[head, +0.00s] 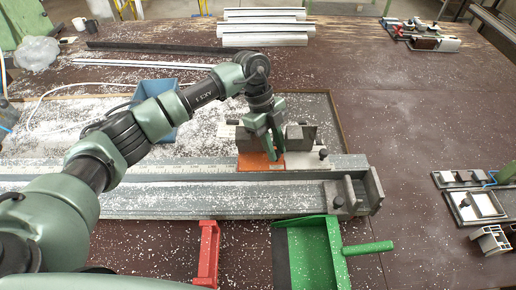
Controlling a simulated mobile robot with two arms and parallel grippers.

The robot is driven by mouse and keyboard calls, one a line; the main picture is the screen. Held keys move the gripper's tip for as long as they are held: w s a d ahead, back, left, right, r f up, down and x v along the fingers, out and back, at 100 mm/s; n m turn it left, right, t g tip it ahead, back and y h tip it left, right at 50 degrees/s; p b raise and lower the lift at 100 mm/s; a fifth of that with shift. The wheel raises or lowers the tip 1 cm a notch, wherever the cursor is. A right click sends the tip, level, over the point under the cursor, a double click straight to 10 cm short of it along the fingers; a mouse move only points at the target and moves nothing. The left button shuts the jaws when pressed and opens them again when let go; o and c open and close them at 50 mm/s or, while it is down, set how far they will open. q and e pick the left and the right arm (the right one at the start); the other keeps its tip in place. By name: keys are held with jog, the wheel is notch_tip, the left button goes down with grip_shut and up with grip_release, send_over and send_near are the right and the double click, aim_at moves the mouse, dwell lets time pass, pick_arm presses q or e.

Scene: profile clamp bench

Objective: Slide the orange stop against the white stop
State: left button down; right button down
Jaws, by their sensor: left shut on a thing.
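The orange stop (258,163) sits on the long grey rail (150,203) toward its right end, with a dark block on top. My left gripper (268,143) reaches down over it from above and is shut on it, hiding part of its upper side. The white stop (300,159), also with a dark block and knob, sits on the rail directly to the right of the orange one. Their facing edges look very close, and I cannot tell whether they touch. My right gripper is not in view.
A dark end clamp (350,195) stands at the rail's right end. A green dustpan (313,255) and a red bracket (207,255) lie in front. A blue bin (158,100) stands behind my left arm. White chips litter the bench; the right middle is clear.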

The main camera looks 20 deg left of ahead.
pick_arm(q)
jog(key=shift+r, duration=0.1)
jog(key=c, duration=1.2)
grip_release()
jog(key=shift+d, duration=0.1)
jog(key=shift+c, duration=0.2)
